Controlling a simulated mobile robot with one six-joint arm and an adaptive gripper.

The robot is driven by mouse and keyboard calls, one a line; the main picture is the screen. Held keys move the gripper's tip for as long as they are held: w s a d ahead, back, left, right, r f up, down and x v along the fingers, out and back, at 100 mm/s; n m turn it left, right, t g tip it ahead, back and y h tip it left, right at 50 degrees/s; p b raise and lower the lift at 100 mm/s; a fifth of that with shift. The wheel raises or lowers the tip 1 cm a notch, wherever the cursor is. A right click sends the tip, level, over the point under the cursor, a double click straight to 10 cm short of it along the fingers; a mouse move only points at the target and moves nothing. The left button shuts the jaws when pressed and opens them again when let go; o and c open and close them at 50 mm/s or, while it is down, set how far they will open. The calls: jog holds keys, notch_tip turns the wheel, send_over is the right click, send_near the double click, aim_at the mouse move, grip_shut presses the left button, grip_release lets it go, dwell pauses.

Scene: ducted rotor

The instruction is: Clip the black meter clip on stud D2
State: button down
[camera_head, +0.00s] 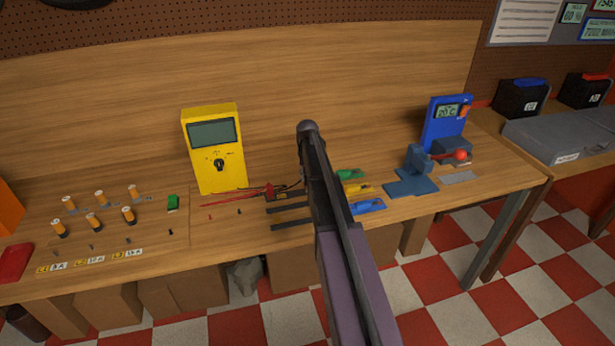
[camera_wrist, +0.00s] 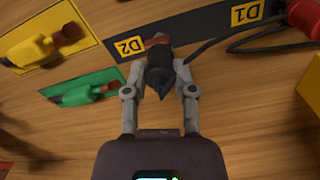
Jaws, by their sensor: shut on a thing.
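The black meter clip (camera_wrist: 160,72) sits between the fingers of my gripper (camera_wrist: 161,64), which is shut on it. Its far end is at the copper-coloured stud D2 (camera_wrist: 157,40), beside the yellow D2 label (camera_wrist: 128,47). I cannot tell whether the clip grips the stud or only overlaps it in the view. The clip's black lead curves away to the right. The red clip (camera_wrist: 303,16) is near the D1 label (camera_wrist: 248,13); it also shows in the head view (camera_head: 269,191). My arm hides the gripper and black clip in the head view.
The yellow meter (camera_head: 213,150) stands at the back of the bench. Green (camera_wrist: 85,92) and yellow (camera_wrist: 35,48) parts on coloured plates lie left of the clip in the wrist view. A blue meter (camera_head: 446,122) stands at right, and several copper-topped posts (camera_head: 94,222) at left.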

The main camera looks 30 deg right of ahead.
jog(key=shift+f+b, duration=0.8)
jog(key=shift+f, duration=0.05)
jog(key=shift+c, duration=1.8)
grip_release()
jog(key=shift+r, duration=0.15)
notch_tip(320, 180, up, 7)
jog(key=p, duration=0.7)
jog(key=shift+r+p, duration=0.2)
jog(key=shift+p, duration=0.2)
jog(key=s+a, duration=0.7)
jog(key=a, duration=0.5)
jog(key=s+a, duration=0.8)
jog(key=a, duration=0.5)
jog(key=shift+a+f, duration=0.2)
jog(key=shift+a, duration=0.05)
